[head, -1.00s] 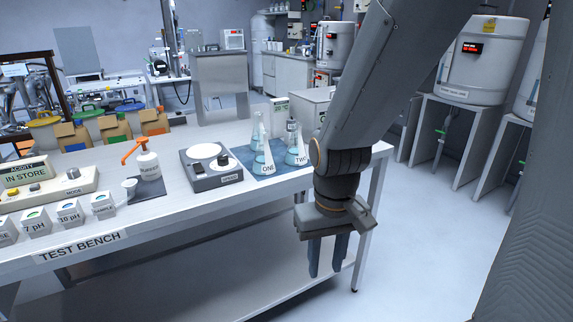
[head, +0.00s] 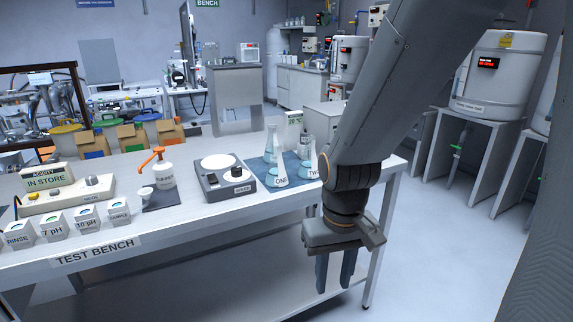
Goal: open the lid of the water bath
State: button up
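A pale grey box (head: 325,116) at the back right of the test bench may be the water bath. My arm hides its right part, and I cannot make out its lid clearly. My gripper (head: 335,272) hangs pointing down at the bench's front right, in front of the bench edge in the picture and well apart from the box. Its two fingers are apart with nothing between them.
The test bench (head: 95,252) holds flasks (head: 272,160) on a blue mat, a hotplate-like device (head: 222,180), a pump bottle (head: 163,170) and several small labelled cups. White tanks (head: 497,75) stand on frames at right. The floor (head: 440,250) right of the bench is clear.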

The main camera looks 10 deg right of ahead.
aim_at(335, 109)
jog(key=u, duration=1.7)
jog(key=k, duration=1.15)
jog(key=z, duration=1.2)
jog(key=i, duration=0.5)
jog(key=z, duration=0.05)
